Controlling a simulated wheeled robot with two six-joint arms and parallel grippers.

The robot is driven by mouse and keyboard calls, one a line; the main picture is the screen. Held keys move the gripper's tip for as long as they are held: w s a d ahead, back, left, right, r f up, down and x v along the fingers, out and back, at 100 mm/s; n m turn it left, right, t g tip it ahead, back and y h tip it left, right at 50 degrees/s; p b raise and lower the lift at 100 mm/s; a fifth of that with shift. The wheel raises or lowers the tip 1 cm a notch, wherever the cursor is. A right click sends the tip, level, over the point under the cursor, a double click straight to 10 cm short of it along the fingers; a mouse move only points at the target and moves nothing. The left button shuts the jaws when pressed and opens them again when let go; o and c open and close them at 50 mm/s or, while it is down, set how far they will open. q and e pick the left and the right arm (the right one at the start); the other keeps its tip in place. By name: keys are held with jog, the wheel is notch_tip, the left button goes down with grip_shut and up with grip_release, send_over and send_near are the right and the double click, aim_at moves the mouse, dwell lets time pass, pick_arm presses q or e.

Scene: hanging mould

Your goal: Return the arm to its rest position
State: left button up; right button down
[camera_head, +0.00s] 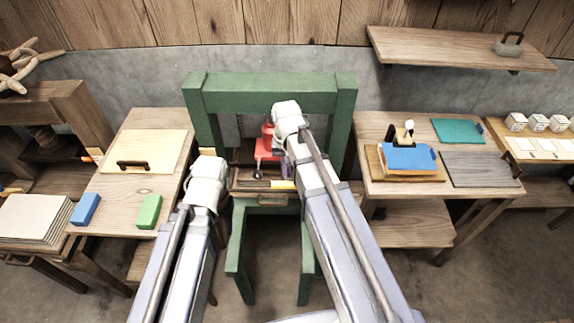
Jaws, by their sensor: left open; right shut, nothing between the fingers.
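My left arm comes in from the bottom, and its white wrist and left gripper (207,153) are over the right edge of the left table. The fingers are small and mostly hidden by the wrist; the gripper is open and nothing shows in it. My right arm reaches further up to the green frame. Its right gripper (279,150) is in front of the frame opening, beside a red piece (266,146), shut and empty. I cannot tell whether it touches the red piece. The arm hides part of the frame's tray.
The green frame (270,100) stands in the middle against the wall. The left table (124,195) holds a board with a handle, a blue block (86,209) and a green block (149,211). The right table (393,205) carries a blue-topped stack (407,158) and flat plates. A shelf (450,50) hangs above.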

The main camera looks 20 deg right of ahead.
notch_tip(320, 180, up, 3)
jog(key=shift+f+p, duration=0.2)
jog(key=shift+p, duration=0.65)
pick_arm(q)
notch_tip(320, 180, up, 2)
jog(key=shift+r, duration=0.25)
pick_arm(e)
jog(key=shift+f, duration=0.1)
pick_arm(q)
notch_tip(320, 180, down, 9)
jog(key=b, duration=0.9)
pick_arm(e)
jog(key=s+a+f+n, duration=0.3)
jog(key=s+a+f, duration=0.1)
jog(key=s, duration=0.3)
jog(key=s+a+f+n+h, duration=0.1)
jog(key=s+a+f+n, duration=0.3)
jog(key=s+a, duration=0.2)
jog(key=shift+s+a+f, duration=0.25)
jog(key=shift+s+f, duration=0.05)
jog(key=shift+s, duration=0.35)
